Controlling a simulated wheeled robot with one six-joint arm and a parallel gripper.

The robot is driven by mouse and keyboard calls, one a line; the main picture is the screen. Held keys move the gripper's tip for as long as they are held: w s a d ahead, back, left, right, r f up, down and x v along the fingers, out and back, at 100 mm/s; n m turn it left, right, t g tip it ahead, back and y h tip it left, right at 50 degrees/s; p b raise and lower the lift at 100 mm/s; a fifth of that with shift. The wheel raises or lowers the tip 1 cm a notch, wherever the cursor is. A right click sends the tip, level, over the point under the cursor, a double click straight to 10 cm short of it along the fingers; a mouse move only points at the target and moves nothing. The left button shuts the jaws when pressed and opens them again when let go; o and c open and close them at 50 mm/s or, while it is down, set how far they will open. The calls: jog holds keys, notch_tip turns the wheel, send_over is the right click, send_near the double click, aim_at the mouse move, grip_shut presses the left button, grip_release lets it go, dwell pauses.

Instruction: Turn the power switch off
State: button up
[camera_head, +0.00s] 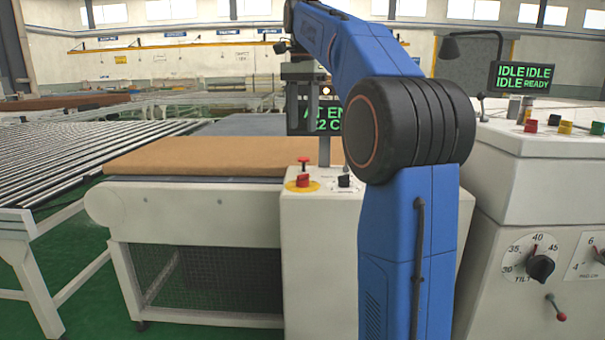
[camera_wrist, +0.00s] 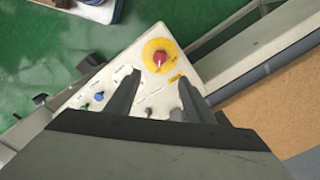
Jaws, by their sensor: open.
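A white control panel (camera_head: 320,215) stands in front of the conveyor. On it are a red knob on a yellow disc (camera_head: 303,182) and a black knob (camera_head: 345,181). The wrist view shows the panel from above, with the red knob (camera_wrist: 160,57), a blue button (camera_wrist: 99,97), a green button (camera_wrist: 84,107) and a small lever (camera_wrist: 148,113). I cannot tell which control is the power switch. My gripper (camera_wrist: 157,78) is open and empty, its fingers pointing over the panel near the red knob. Its fingers and body hide part of the panel.
A brown mattress (camera_head: 200,155) lies on the conveyor behind the panel. A roller conveyor (camera_head: 70,165) is at the left. A larger white console (camera_head: 530,220) with dials stands at the right, below a screen reading IDLE and READY (camera_head: 522,77).

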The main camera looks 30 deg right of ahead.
aim_at(303, 180)
notch_tip(303, 180, down, 16)
jog(key=shift+r, duration=0.25)
dwell(0.4)
jog(key=c, duration=1)
jog(key=shift+c, duration=0.2)
